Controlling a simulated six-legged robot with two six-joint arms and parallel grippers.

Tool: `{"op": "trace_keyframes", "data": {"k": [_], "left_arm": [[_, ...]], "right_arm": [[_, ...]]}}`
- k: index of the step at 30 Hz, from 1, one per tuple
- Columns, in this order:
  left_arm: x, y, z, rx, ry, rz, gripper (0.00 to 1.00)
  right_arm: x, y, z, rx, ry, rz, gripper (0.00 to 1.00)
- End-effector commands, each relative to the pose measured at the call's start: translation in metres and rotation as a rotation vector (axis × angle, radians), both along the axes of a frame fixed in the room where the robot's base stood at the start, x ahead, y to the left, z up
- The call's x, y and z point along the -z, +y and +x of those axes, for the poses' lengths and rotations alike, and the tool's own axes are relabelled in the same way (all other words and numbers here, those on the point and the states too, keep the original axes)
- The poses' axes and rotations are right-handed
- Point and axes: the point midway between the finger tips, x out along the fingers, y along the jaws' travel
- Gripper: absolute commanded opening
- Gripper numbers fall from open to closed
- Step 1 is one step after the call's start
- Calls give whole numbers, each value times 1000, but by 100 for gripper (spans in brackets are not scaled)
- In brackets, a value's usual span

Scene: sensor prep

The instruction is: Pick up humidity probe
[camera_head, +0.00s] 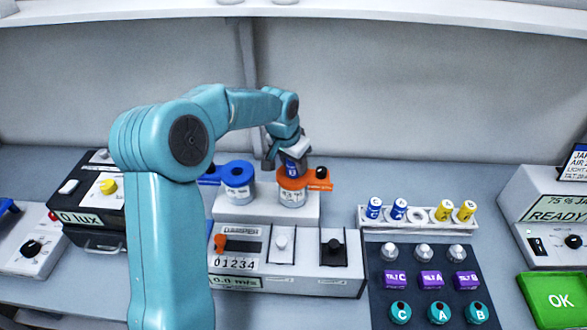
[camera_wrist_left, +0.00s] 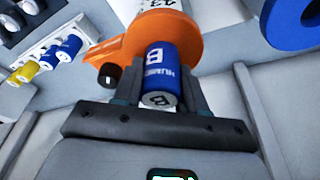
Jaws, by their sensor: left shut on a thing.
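My left gripper (camera_head: 290,152) is shut on a blue humidity probe (camera_head: 293,168) with a white band and end cap. In the left wrist view the probe (camera_wrist_left: 160,62) is marked B and sits between the two fingers of the gripper (camera_wrist_left: 160,84). The probe is at the top of the white cylinder with the orange collar (camera_head: 291,184), which also shows in the wrist view (camera_wrist_left: 120,48). I cannot tell whether the probe is inside the cylinder or just above it. My right gripper is not in view.
A white rack (camera_head: 418,226) holds two blue probes and two yellow ones, with a vacant middle slot. A blue-collared cylinder (camera_head: 237,182) stands left of the orange one. A dark board (camera_head: 425,284) with coloured parts, a black box (camera_head: 92,238) and a green OK pad (camera_head: 556,300) surround.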

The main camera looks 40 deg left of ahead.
Motion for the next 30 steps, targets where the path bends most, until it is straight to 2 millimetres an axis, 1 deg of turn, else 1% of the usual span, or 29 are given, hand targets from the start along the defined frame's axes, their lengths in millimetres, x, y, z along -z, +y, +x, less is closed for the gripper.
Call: {"op": "trace_keyframes", "data": {"k": [5,8,11,17,21,24,27,30], "left_arm": [[-11,1,1,-1,-5,2,9],[-24,0,1,0,-7,3,9],[-44,0,1,0,-7,3,9],[-92,0,1,0,-8,2,9],[-129,0,1,0,-8,2,8],[-151,0,1,1,-6,1,8],[-170,0,1,0,-5,2,8],[-184,0,1,1,-4,1,8]], "right_arm": [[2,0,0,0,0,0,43],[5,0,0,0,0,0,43],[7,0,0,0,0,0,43],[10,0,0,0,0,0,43],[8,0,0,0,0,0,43],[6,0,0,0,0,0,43],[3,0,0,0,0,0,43],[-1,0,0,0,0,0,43]]}}
